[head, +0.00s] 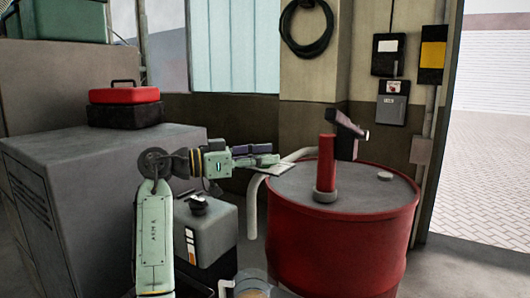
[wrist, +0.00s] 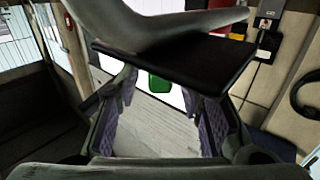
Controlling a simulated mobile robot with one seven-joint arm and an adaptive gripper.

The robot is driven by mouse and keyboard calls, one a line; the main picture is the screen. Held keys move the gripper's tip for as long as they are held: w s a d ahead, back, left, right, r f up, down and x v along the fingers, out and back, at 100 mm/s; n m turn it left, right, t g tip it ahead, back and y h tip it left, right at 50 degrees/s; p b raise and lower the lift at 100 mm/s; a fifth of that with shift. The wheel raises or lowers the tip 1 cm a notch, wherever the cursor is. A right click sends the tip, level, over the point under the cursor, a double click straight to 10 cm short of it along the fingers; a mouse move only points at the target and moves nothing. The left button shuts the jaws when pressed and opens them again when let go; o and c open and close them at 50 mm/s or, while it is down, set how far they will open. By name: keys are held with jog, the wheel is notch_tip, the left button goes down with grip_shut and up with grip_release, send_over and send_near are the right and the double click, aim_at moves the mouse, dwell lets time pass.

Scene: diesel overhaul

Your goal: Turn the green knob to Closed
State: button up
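My gripper (head: 266,154) reaches to the right at the end of my arm in the head view, left of the red drum and above the pale bent pipe. In the wrist view its two purple-padded fingers (wrist: 161,124) stand well apart, with nothing seen between the pads. A small green object (wrist: 160,83) shows beyond the fingers against a bright white background. I cannot tell whether it is the green knob or how far off it is. No green knob can be made out in the head view, and no Closed marking is readable.
A red drum (head: 340,241) with a red hand pump (head: 326,164) stands right of my gripper. A grey container (head: 207,238) stands below my arm. A grey cabinet (head: 95,215) with a red toolbox (head: 124,95) is at left. An open doorway is at right.

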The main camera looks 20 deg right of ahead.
jog(key=shift+d, duration=0.15)
grip_shut()
dwell(0.4)
